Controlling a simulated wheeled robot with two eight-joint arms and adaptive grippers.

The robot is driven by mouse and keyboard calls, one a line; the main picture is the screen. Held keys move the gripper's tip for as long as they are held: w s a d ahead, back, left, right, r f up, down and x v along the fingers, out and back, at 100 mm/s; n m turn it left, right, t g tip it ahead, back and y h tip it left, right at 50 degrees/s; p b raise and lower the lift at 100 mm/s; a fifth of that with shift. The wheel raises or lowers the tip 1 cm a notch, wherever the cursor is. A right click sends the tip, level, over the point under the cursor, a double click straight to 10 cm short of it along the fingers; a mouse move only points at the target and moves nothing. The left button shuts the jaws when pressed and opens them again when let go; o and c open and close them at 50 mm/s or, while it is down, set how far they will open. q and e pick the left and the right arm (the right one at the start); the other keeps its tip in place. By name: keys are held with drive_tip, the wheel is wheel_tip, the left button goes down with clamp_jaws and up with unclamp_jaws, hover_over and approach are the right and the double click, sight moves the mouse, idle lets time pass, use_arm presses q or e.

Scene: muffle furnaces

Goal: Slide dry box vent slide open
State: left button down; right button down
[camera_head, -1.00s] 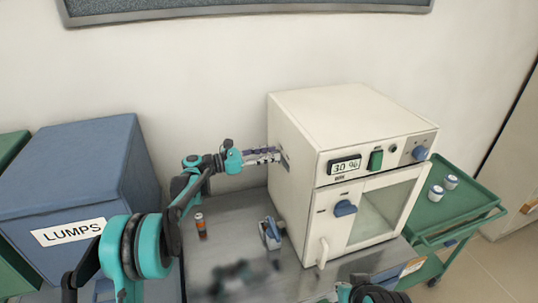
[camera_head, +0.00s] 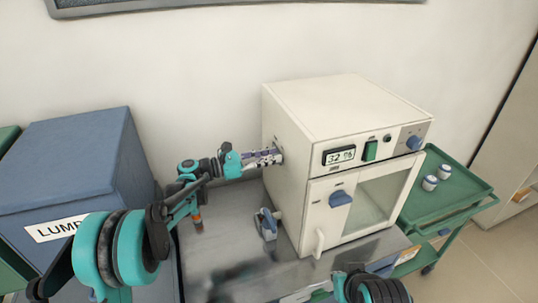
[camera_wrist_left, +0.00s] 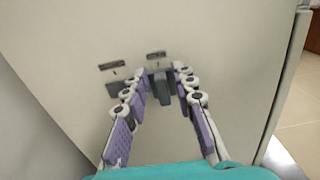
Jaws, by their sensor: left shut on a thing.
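The dry box (camera_head: 355,112) is a cream cabinet with a glass door and a display reading 32 %. My left gripper (camera_head: 280,156) reaches its left side wall from the left. In the left wrist view the purple-padded fingers of my left gripper (camera_wrist_left: 161,74) close in on a dark grey tab, the vent slide (camera_wrist_left: 161,90), at the wall. The fingertips partly hide it. Dark slots (camera_wrist_left: 112,65) and another dark grey piece show beside it. My right gripper (camera_head: 305,295) is only partly in view at the bottom edge, and its jaws are unclear.
A blue LUMPS bin (camera_head: 70,165) stands at the left. A small blue-and-grey device (camera_head: 267,225) sits on the metal table (camera_head: 215,250) beside the box. A green cart (camera_head: 445,205) with two white jars is at the right. An orange bottle is mostly behind my left arm.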

use_arm(q)
drive_tip(key=c, duration=1.6)
unclamp_jaws()
drive_tip(key=shift+s, duration=0.2)
drive_tip(key=shift+o, duration=0.2)
drive_tip(key=v, duration=0.7)
drive_tip(key=shift+a, duration=0.2)
drive_tip(key=s+f+m+y, duration=0.4)
drive_tip(key=s+m+y, duration=0.5)
drive_tip(key=s, duration=0.6)
drive_tip(key=s+a+f+m+y, duration=0.3)
drive_tip(key=s+a+m, duration=0.3)
drive_tip(key=s, duration=0.2)
drive_tip(key=s+a+f+m+t+y, duration=0.1)
drive_tip(key=s+a+f+m+y, duration=0.3)
drive_tip(key=s, duration=0.4)
drive_tip(key=a+m+y, duration=0.1)
drive_tip(key=a+m, duration=0.1)
drive_tip(key=shift+s+a+m+t, duration=0.2)
drive_tip(key=shift+a+m+t, duration=0.05)
drive_tip(key=shift+m+t, duration=0.05)
